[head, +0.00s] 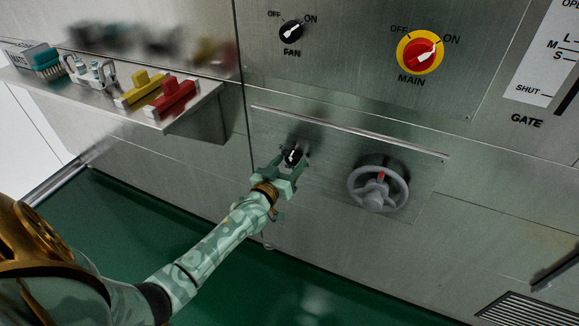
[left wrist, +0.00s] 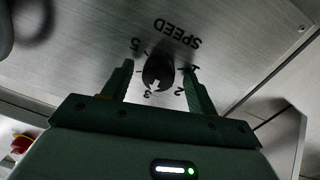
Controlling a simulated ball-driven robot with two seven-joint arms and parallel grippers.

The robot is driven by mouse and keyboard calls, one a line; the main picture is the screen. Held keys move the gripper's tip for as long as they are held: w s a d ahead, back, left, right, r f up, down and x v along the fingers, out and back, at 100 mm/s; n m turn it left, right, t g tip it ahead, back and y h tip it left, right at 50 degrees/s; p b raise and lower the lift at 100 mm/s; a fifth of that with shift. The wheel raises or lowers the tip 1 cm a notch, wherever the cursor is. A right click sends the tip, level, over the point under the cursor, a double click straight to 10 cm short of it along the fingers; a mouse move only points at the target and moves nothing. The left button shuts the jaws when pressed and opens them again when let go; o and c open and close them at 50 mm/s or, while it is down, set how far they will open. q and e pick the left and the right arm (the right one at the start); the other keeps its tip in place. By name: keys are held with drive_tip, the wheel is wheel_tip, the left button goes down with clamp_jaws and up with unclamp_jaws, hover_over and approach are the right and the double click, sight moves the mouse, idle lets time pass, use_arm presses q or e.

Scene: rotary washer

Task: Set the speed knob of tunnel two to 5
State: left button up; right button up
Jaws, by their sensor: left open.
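The speed knob (head: 293,155) is a small black knob with a white pointer on the steel panel. In the left wrist view the knob (left wrist: 158,70) sits under an upside-down SPEED label, with its dial numbers around it. Its white mark points toward 3; the 5 (left wrist: 164,52) is on the label side. My left gripper (head: 292,162) is open, one finger on each side of the knob. In the left wrist view gaps show between the fingers (left wrist: 158,76) and the knob. No tunnel number is readable. My right gripper is out of view.
A grey handwheel (head: 379,186) sits right of the knob, under a thin rail (head: 345,131). Above are the FAN switch (head: 291,31) and the red-yellow MAIN switch (head: 419,53). A steel shelf (head: 190,112) with brushes and coloured blocks stands out at left.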

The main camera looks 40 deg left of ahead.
use_arm(q)
drive_tip(key=c, duration=1)
drive_tip(key=shift+r, duration=0.1)
